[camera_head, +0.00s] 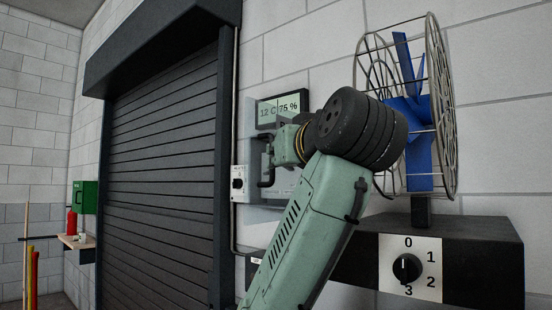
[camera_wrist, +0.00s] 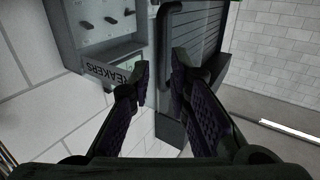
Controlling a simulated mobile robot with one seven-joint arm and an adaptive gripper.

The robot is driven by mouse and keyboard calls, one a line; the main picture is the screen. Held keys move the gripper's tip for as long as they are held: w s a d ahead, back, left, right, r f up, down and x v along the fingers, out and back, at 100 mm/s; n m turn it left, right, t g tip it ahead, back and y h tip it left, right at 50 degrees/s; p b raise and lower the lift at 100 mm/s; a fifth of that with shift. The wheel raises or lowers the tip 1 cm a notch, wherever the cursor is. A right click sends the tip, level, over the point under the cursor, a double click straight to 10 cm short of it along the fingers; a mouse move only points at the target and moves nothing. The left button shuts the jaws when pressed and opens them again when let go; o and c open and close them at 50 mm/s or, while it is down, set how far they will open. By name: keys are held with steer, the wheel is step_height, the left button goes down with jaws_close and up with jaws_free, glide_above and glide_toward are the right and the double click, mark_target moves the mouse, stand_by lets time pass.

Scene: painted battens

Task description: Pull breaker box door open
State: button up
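The grey breaker box is in the wrist view, upper left, with its "BREAKERS" label (camera_wrist: 113,73) and several dark switches (camera_wrist: 88,24) exposed. I cannot tell whether either finger touches. In the head view, my gripper (camera_head: 266,166) is at the pale box (camera_head: 283,181), largely hidden by my arm.
A black roller shutter (camera_head: 160,150) is left of the box. A small switch box (camera_head: 239,183) and a display (camera_head: 283,107) are close by. A caged blue fan (camera_head: 410,105) stands on a black unit with a dial (camera_head: 407,268), right of my arm.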

steer(key=shift+v, duration=0.95)
steer(key=shift+a, duration=0.1)
steer(key=shift+c, duration=0.4)
